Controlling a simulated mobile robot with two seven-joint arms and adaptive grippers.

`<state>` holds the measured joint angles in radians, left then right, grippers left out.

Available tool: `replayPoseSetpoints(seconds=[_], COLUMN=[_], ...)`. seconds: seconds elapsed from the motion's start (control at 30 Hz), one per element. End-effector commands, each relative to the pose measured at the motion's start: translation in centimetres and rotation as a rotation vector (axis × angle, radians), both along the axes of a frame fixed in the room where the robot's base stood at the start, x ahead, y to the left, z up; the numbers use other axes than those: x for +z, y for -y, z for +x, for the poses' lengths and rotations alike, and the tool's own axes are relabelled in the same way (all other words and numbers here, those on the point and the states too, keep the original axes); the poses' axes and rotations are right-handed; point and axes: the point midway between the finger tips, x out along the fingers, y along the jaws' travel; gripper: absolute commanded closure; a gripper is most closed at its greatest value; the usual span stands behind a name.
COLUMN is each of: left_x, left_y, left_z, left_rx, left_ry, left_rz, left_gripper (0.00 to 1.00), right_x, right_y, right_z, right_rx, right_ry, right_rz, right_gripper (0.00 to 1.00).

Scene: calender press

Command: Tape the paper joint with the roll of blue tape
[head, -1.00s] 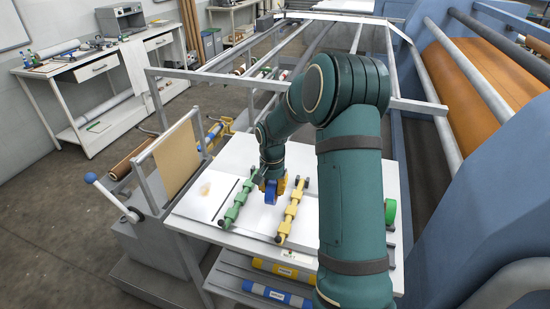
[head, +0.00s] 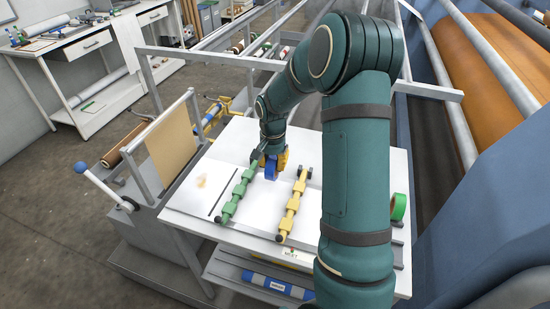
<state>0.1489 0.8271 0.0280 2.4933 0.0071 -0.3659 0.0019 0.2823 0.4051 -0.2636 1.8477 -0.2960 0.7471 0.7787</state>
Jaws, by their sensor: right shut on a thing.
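The roll of blue tape (head: 271,171) is in my right gripper (head: 270,160), which is shut on it above the far part of the white table. The roll is between the far ends of a green clamp bar (head: 238,193) and a yellow clamp bar (head: 292,207). White paper (head: 262,207) lies flat between the bars. The joint line is too faint to make out, and I cannot tell whether the roll touches the paper. My right arm hides the table's right part. My left gripper is not in view.
A lever with a blue knob (head: 81,168) and a brown sheet on a frame (head: 171,144) are at the left. The large press roller (head: 490,65) is at the right. Metal rails run behind the table.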

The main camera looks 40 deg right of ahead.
Motion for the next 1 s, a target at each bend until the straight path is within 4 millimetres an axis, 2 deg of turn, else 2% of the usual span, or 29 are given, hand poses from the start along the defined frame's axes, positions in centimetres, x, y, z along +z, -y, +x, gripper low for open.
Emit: replayPoseSetpoints(seconds=[0.9,1.0], left_x=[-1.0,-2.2], left_y=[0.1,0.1], left_z=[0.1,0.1], left_rx=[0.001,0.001], left_ry=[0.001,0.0], left_rz=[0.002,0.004], left_gripper=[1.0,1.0], right_x=[0.0,-1.3], right_y=[-7.4,-7.3], right_z=[-3.9,-3.8], right_rx=[0.002,0.0], right_ry=[0.0,-0.001], right_rz=[0.0,0.0], right_gripper=[1.0,1.0])
